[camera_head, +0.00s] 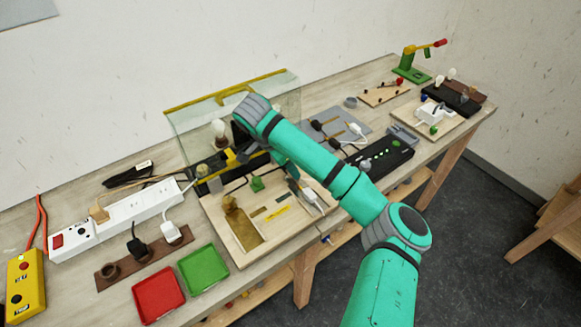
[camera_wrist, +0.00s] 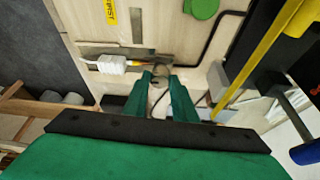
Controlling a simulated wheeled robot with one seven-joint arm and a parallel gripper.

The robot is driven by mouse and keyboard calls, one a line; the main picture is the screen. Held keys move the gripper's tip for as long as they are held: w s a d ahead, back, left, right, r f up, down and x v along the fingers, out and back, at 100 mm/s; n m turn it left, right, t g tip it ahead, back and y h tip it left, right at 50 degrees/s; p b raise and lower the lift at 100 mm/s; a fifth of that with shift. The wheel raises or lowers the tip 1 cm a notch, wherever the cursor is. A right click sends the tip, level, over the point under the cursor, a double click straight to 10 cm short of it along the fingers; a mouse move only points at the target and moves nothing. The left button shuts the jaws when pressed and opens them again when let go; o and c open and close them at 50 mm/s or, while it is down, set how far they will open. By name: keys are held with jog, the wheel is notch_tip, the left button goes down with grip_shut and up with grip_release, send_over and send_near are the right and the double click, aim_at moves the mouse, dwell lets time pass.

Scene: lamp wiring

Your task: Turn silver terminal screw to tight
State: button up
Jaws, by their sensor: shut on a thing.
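In the wrist view, the two green fingers of my gripper (camera_wrist: 161,80) are closed on a small round greyish thing, apparently the silver terminal screw (camera_wrist: 161,71). The fingertips cover part of it, and its turn position cannot be told. A white connector (camera_wrist: 112,64) with short yellow and red wire ends lies just left of the fingertips. In the head view my arm hides the fingertips and the screw, above the wooden work board (camera_head: 231,241).
A clear panel with a yellow top edge (camera_head: 225,90) stands close behind my wrist. A white power strip (camera_head: 125,220) and red (camera_head: 158,294) and green (camera_head: 203,268) trays lie left. A black unit with green lights (camera_head: 380,160) is right. A black cable (camera_wrist: 222,45) runs near the fingers.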

jog(key=o, duration=1)
jog(key=shift+o, duration=0.2)
jog(key=shift+r, duration=0.15)
jog(key=v, duration=1)
jog(key=shift+s+r, duration=0.15)
jog(key=shift+r, duration=0.05)
jog(key=shift+a, duration=0.15)
